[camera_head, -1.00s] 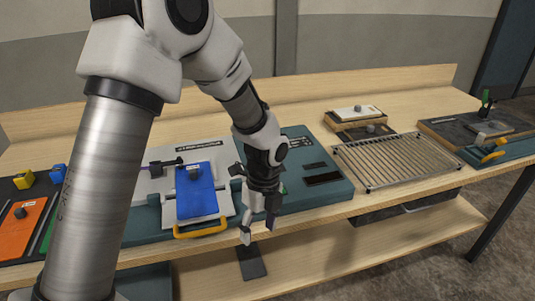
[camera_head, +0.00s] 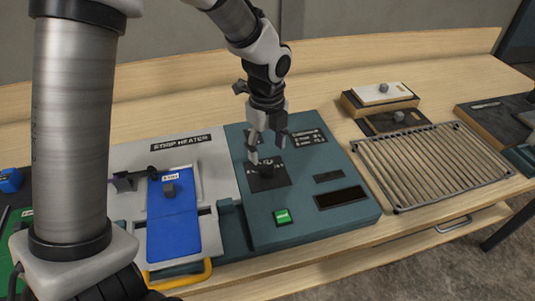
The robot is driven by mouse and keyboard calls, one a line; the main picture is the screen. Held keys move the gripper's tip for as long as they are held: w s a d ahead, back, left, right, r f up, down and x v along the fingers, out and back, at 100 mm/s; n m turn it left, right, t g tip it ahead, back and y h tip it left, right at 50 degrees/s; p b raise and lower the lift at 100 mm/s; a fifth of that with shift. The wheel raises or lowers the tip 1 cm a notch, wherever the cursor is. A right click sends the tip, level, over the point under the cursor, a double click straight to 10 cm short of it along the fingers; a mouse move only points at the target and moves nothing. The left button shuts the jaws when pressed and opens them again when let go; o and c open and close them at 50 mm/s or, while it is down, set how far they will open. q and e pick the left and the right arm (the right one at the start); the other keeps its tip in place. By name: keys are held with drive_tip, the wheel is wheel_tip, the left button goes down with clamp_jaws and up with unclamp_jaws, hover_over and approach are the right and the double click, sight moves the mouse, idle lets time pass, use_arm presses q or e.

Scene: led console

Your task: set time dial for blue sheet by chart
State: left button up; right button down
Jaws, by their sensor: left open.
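My right gripper is not in view.
A green button (camera_head: 283,216) and a dark display (camera_head: 341,197) are on the console. A yellow handle (camera_head: 182,277) is at the heater's front. A wire rack (camera_head: 435,165) lies to the right, with stacked blocks (camera_head: 385,98) behind it. My arm covers the left side.

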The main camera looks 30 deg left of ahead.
sight(267, 166)
use_arm(q)
drive_tip(key=f, duration=0.1)
drive_tip(key=s+f, duration=0.1)
drive_tip(key=f, duration=0.1)
drive_tip(key=shift+d+f, duration=0.1)
drive_tip(key=shift+d, duration=0.1)
drive_tip(key=f, duration=0.1)
drive_tip(key=w+f, duration=0.1)
drive_tip(key=shift+w+a+f, duration=0.15)
drive_tip(key=shift+a+f, duration=0.2)
drive_tip(key=shift+a, duration=0.05)
drive_tip(key=shift+s+d+r, duration=0.25)
drive_tip(key=shift+s, duration=0.05)
drive_tip(key=shift+c, duration=0.6)
drive_tip(key=c, duration=1)
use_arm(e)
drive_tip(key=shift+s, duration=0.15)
